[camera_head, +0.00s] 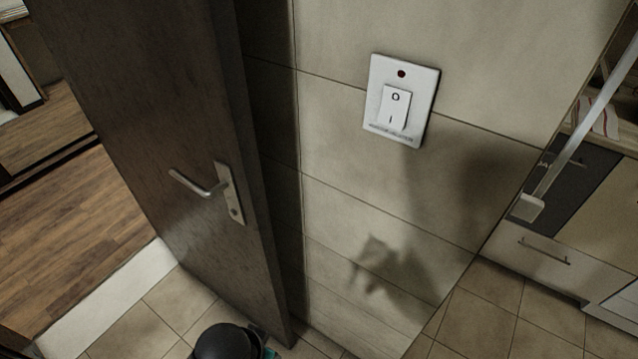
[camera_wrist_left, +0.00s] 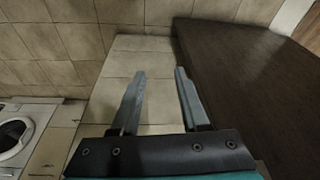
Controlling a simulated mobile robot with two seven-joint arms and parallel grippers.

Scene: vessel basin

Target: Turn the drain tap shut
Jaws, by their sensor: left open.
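No drain tap, basin or vessel shows in either view. My left gripper (camera_wrist_left: 160,72) shows in the wrist view with its two grey fingers apart and nothing between them. Beyond the fingers is a bare tiled surface, with a dark panel to the right. In the head view the left gripper's fingers are not seen; only a dark rounded part with some teal, which looks like my own arm, shows at the bottom edge. My right gripper is in neither view.
A dark door (camera_head: 150,110) with a metal lever handle (camera_head: 205,187) stands at left. A white wall switch (camera_head: 401,100) with a red lamp is on the tiled wall. Kitchen drawers (camera_head: 545,250) are at right. A white front-loading machine (camera_wrist_left: 18,130) is at left in the wrist view.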

